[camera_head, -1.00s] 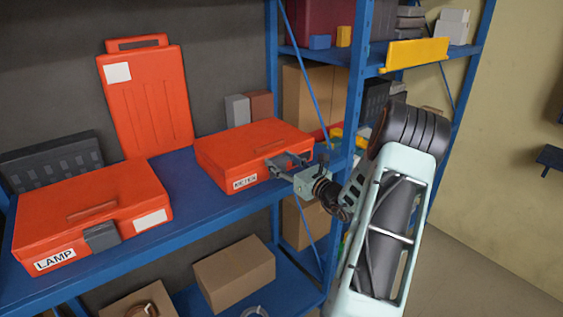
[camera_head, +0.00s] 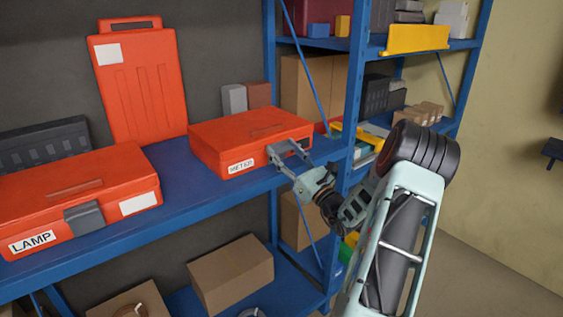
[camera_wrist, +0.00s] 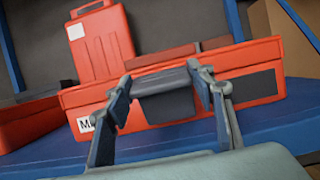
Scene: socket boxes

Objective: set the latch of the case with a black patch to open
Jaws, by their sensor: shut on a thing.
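The orange-red case (camera_head: 250,135) lettered METER lies flat on the blue shelf. In the wrist view the same case (camera_wrist: 83,97) shows a black patch (camera_wrist: 255,87) on its front, right of the latch. Its grey latch (camera_wrist: 166,84) has a lighter upper part and a darker part below; whether it is set open I cannot tell. My gripper (camera_wrist: 165,85) has one finger at each side of the latch and is shut on it. In the head view my gripper (camera_head: 287,149) is at the case's front right, and its fingers hide the latch and patch.
A second orange case (camera_head: 85,190), lettered LAMP, lies left on the shelf (camera_head: 215,205). An upright orange case (camera_head: 140,85) stands behind. A blue post (camera_head: 355,90) rises close right of my gripper. Cardboard boxes (camera_head: 230,272) sit below.

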